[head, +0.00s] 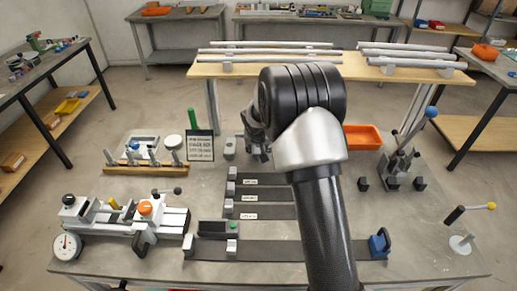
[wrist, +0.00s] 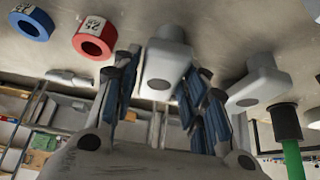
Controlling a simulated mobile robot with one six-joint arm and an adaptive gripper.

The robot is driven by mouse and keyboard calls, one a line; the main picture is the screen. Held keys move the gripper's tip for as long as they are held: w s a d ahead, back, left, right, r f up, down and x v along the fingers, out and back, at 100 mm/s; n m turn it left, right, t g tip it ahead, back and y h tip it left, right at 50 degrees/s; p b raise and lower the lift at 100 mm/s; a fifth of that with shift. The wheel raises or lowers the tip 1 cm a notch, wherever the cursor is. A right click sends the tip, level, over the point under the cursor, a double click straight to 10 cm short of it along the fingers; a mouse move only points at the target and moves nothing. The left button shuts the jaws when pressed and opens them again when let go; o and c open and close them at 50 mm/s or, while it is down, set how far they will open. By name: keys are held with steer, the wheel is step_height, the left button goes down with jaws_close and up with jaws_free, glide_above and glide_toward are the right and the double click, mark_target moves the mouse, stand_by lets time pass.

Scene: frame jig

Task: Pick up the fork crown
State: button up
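A light grey fork crown (wrist: 168,62), a block with a round dark-edged end, shows in the wrist view between my gripper's fingers. My gripper (wrist: 168,82) is open, with blue-padded fingers on either side of it; I cannot tell whether a pad touches it. A second, similar grey piece (wrist: 256,82) is to the right, outside the fingers. In the head view my gripper (head: 257,137) is low over the back middle of the bench, and my arm largely hides what is at it. A small grey piece (head: 230,149) stands just left of it.
In the wrist view a red ring (wrist: 95,38) and a blue ring (wrist: 32,22) lie left, and a green-handled tool (wrist: 291,145) is right. In the head view a sign (head: 200,146) stands left, an orange bin (head: 363,137) right, and dark rails (head: 262,194) in front.

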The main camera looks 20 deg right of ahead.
steer(key=c, duration=0.8)
steer(key=shift+o, duration=0.2)
